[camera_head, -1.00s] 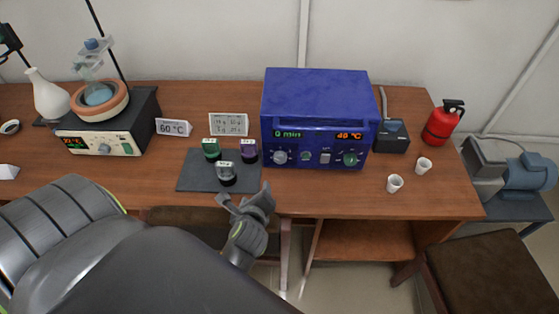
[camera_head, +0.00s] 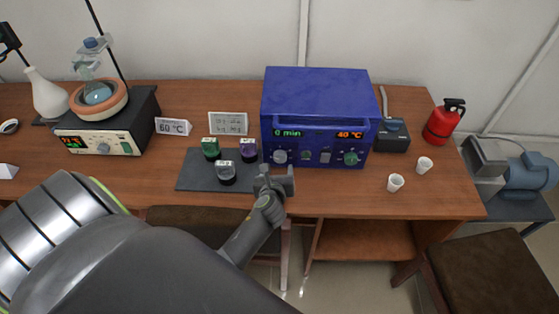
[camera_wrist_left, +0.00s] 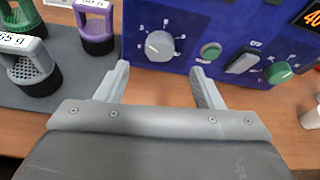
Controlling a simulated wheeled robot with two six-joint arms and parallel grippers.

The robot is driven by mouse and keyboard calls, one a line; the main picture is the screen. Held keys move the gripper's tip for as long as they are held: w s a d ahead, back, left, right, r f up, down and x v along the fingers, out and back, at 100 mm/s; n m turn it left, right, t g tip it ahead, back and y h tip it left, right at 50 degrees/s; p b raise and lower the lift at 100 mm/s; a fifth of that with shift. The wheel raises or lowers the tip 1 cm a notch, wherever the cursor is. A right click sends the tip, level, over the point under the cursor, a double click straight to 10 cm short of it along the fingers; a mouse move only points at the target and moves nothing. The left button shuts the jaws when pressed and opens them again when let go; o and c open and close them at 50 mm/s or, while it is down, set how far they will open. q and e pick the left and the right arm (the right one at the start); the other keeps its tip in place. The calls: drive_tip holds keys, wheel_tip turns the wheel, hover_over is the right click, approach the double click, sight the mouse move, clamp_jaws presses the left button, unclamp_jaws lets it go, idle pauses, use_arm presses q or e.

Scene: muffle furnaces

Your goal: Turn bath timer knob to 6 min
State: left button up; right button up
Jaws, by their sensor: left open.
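The blue bath (camera_head: 315,105) stands on the bench with its display reading "0 min" on the left and "40 °C" on the right. Its timer knob (camera_head: 280,157) is the light grey dial at the lower left of the panel. The knob also shows in the left wrist view (camera_wrist_left: 160,46), with marks around it. My left gripper (camera_head: 277,172) is open just in front of and below the knob. In the left wrist view its fingers (camera_wrist_left: 161,80) are spread, with the knob beyond and between them, apart from both. My right gripper is out of view.
A green button (camera_wrist_left: 210,51), a grey switch (camera_wrist_left: 243,61) and a green knob (camera_wrist_left: 278,72) sit right of the timer knob. Several weights in holders stand on a dark mat (camera_head: 195,172) to the left. White cups (camera_head: 395,183) stand to the right.

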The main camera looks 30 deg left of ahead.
sight(280, 159)
use_arm(q)
drive_tip(key=b+x, duration=0.1)
drive_tip(key=x, duration=0.6)
drive_tip(key=shift+w+a+f, duration=0.15)
drive_tip(key=shift+w, duration=0.2)
drive_tip(key=c, duration=1)
